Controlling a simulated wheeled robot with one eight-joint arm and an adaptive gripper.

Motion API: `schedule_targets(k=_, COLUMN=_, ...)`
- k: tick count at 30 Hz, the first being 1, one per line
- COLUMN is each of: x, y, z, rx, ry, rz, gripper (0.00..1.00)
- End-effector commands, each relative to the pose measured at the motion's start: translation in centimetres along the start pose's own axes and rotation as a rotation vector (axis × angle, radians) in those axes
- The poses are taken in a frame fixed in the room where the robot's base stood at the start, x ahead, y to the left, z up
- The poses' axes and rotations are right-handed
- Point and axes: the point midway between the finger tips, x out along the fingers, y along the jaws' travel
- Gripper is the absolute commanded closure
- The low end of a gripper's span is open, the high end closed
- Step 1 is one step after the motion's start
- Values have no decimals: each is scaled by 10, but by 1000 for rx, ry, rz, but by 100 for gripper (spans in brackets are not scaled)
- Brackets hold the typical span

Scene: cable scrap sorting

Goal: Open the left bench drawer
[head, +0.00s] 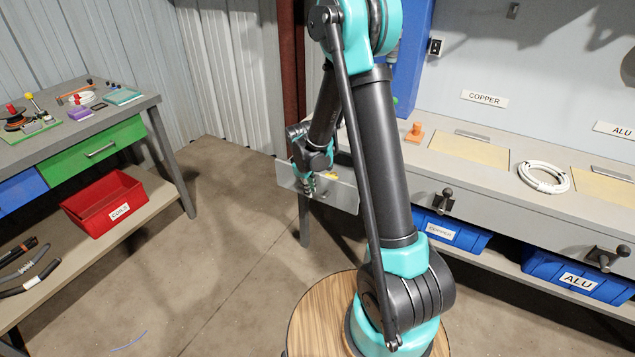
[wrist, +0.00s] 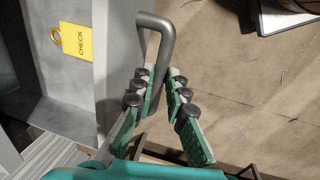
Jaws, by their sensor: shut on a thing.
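The left bench drawer (head: 342,196) is at the left end of the grey bench in the head view. It stands pulled out from the bench, with its inside partly visible. In the wrist view, the drawer front (wrist: 118,62) is seen edge-on, left of my gripper (wrist: 160,78). A grey bar handle (wrist: 166,36) stands out from this front. My fingers are closed on the handle's lower part. Inside the drawer lies a yellow tag marked CHECK (wrist: 77,42) with a brass-coloured ring. In the head view my gripper (head: 309,188) is small and partly hidden by my wrist.
The bench bears COPPER and ALU signs, a white cable coil (head: 544,178) and an orange object (head: 415,132). Blue bins (head: 450,234) stand beneath it. A second table with a green drawer (head: 95,151) and red bin (head: 103,202) is at left. Open floor lies between.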

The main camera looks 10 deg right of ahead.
Motion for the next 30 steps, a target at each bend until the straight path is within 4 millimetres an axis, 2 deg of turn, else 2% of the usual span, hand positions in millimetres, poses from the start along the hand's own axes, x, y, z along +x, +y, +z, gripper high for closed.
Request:
schedule_targets(k=3, x=-4, y=-17, z=0, rx=-2, ry=1, rz=0, gripper=100)
schedule_targets(k=7, x=-6, y=-28, z=0, rx=-2, ry=1, rz=0, gripper=100)
schedule_targets(k=21, x=-7, y=-33, z=0, rx=0, ry=1, rz=0, gripper=100)
schedule_targets(k=22, x=-7, y=-33, z=0, rx=0, ry=1, rz=0, gripper=86)
schedule_targets(k=24, x=-7, y=-33, z=0, rx=0, ry=1, rz=0, gripper=77)
schedule_targets(k=27, x=-7, y=-33, z=0, rx=0, ry=1, rz=0, gripper=66)
schedule_targets(k=30, x=-7, y=-33, z=0, rx=0, ry=1, rz=0, gripper=66)
